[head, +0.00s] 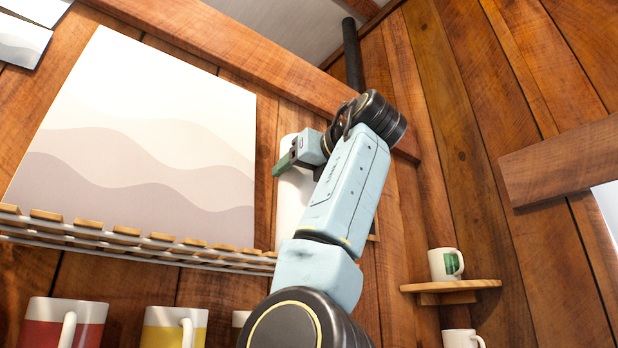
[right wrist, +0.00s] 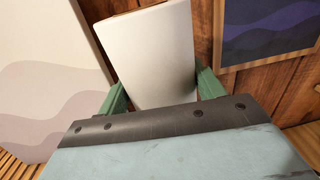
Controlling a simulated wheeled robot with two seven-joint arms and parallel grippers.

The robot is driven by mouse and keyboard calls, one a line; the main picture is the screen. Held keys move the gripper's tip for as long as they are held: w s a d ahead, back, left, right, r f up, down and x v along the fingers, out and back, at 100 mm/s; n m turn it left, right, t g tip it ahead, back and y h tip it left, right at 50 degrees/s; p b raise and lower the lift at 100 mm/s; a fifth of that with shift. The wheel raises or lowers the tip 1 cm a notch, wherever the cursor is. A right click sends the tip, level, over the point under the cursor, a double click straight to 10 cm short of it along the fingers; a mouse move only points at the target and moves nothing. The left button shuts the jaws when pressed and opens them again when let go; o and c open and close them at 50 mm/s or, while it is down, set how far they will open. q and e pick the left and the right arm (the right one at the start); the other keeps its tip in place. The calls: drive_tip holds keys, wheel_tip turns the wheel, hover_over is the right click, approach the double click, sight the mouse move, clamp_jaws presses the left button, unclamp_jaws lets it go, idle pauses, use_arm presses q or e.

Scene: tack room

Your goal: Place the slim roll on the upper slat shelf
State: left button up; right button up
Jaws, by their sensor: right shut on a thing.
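The slim roll (head: 292,205) is white and upright, near the right end of the slat shelf (head: 130,240) in the head view. My right gripper (head: 285,163) is shut on it at its upper part. In the right wrist view the roll (right wrist: 155,50) stands between the green fingers of the gripper (right wrist: 161,92). My arm hides part of the roll. I cannot tell whether its lower end touches the shelf slats. My left gripper is in neither view.
A large wavy picture (head: 140,140) hangs behind the shelf. Below are a red mug (head: 90,325) and a yellow mug (head: 160,328). A small corner shelf (head: 455,286) holds a white-green mug (head: 443,264). A dark framed picture (right wrist: 265,35) is right of the roll.

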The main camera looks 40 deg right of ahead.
drive_tip(key=shift+w+f, duration=0.1)
drive_tip(key=shift+f, duration=0.4)
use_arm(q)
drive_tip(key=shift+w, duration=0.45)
use_arm(e)
drive_tip(key=shift+f, duration=0.15)
drive_tip(key=o, duration=1)
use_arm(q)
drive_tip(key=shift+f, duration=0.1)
